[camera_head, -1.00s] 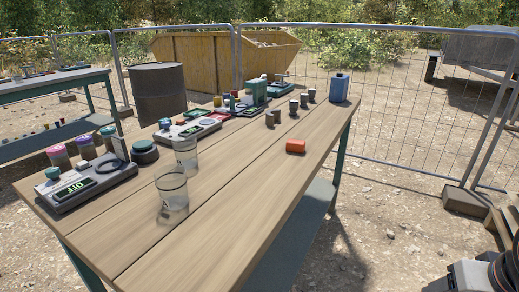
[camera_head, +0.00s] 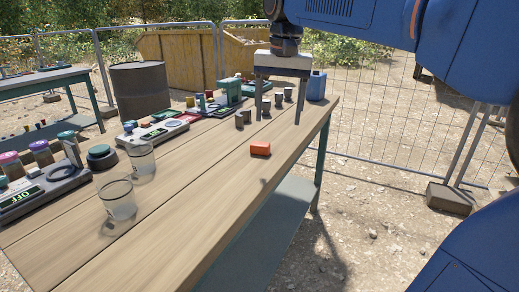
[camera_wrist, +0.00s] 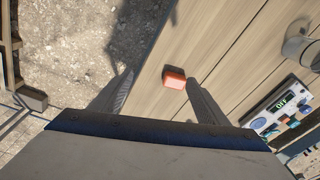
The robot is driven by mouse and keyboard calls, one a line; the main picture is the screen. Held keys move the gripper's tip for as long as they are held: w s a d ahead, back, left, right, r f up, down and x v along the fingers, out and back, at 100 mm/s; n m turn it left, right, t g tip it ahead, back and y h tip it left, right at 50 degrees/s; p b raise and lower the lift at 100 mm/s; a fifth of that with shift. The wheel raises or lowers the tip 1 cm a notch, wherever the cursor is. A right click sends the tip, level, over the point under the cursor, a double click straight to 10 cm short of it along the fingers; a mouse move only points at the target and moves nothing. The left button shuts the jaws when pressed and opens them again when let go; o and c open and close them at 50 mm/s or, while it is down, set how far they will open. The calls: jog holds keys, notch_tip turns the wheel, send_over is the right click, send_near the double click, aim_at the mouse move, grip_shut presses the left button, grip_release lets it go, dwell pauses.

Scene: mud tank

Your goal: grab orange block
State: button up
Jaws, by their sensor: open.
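The orange block (camera_head: 260,148) lies on the wooden table (camera_head: 215,185), close to its right edge in the head view. My gripper (camera_head: 279,112) is open and empty, with its two fingers pointing down above the far part of the table, beyond the block in the picture. In the wrist view the block (camera_wrist: 174,78) shows past the fingertips, nearer the right finger. My gripper (camera_wrist: 158,82) and the block look apart there. Nothing hides the block in either view.
Two clear beakers (camera_head: 118,199) stand left of the block. Several small dark cylinders (camera_head: 267,105) and a blue bottle (camera_head: 317,85) stand near my fingers at the far end. Scales (camera_head: 40,188) and jars line the left side. Bare wood surrounds the block.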

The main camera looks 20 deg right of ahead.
notch_tip(320, 180, up, 5)
jog(key=m+g, duration=0.1)
jog(key=m, duration=0.1)
send_over(260, 143)
notch_tip(260, 143, down, 17)
jog(key=shift+s+f, duration=0.1)
jog(key=shift+s, duration=0.05)
dwell(0.4)
jog(key=c, duration=1.1)
